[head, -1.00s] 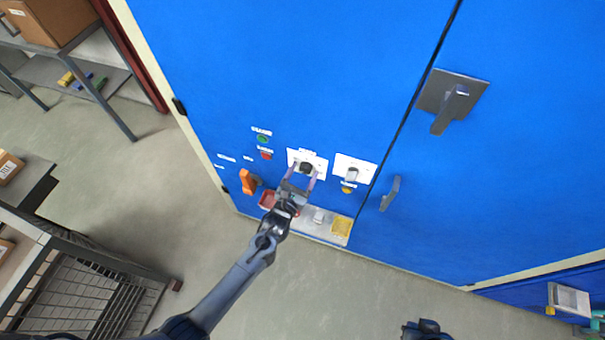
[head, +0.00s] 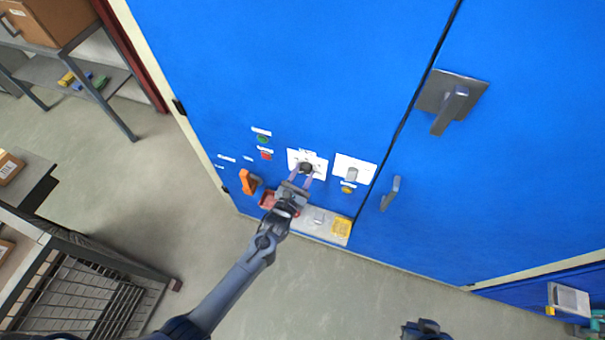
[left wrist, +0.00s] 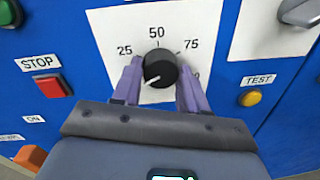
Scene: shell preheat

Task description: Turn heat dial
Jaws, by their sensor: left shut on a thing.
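The heat dial (left wrist: 160,69) is a round black knob on a white plate marked 25, 50 and 75, with a further number partly hidden at the right. Its white pointer line points to the lower left, below the 25 mark. The dial (head: 306,167) also shows on the blue cabinet in the head view. My left gripper (left wrist: 159,78) is shut on the dial, with one purple finger at each side of it. It also shows in the head view (head: 303,177). A dark part at the bottom edge of the head view may be my right gripper; its jaws cannot be made out.
A red STOP button (left wrist: 52,87), a yellow TEST button (left wrist: 250,98) and an orange handle (head: 249,181) surround the dial. A grey switch (head: 352,174) sits on the plate to its right. A ledge (head: 306,229) with a yellow block juts out below.

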